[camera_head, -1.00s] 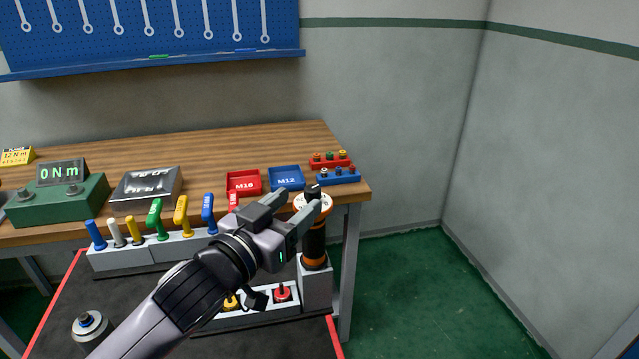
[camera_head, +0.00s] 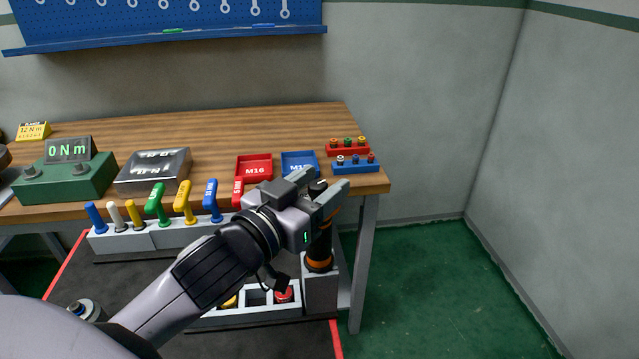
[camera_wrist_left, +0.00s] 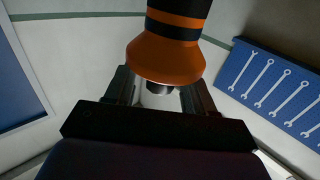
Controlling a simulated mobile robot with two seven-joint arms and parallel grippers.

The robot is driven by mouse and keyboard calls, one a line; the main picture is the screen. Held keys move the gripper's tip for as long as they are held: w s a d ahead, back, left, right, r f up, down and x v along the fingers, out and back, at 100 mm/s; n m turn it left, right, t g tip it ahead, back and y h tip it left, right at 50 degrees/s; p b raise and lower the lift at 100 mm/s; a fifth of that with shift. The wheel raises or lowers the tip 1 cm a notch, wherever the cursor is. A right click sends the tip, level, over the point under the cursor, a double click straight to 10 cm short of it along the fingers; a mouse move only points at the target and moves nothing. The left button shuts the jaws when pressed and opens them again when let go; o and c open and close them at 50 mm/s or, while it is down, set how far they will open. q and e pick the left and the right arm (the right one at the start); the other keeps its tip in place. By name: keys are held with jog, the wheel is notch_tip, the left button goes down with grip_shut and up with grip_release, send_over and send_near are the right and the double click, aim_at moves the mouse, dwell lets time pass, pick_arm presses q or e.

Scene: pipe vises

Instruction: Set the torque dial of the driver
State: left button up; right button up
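The driver (camera_head: 319,245), black with orange bands, stands upright in a grey holder (camera_head: 320,289) at the right end of the tool rack. A black knob (camera_head: 317,187) is at its top; the dial face around it is mostly hidden by my gripper. My left gripper (camera_head: 320,184) is at the driver's top, its fingers apart on either side of the knob. In the left wrist view, the driver's orange flared part (camera_wrist_left: 165,60) and a dark stub are between the spread fingers; I cannot tell whether they touch. My right gripper is not in view.
A green torque display (camera_head: 68,151) reads 0 Nm, and a yellow card (camera_head: 33,131) reads 12 Nm. Red M16 (camera_head: 253,166) and blue M12 (camera_head: 299,162) trays lie near the bench's right end. Colored handled tools (camera_head: 183,199) stand in the rack. Open floor lies right.

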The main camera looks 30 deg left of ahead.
pick_arm(q)
jog(key=c, duration=0.9)
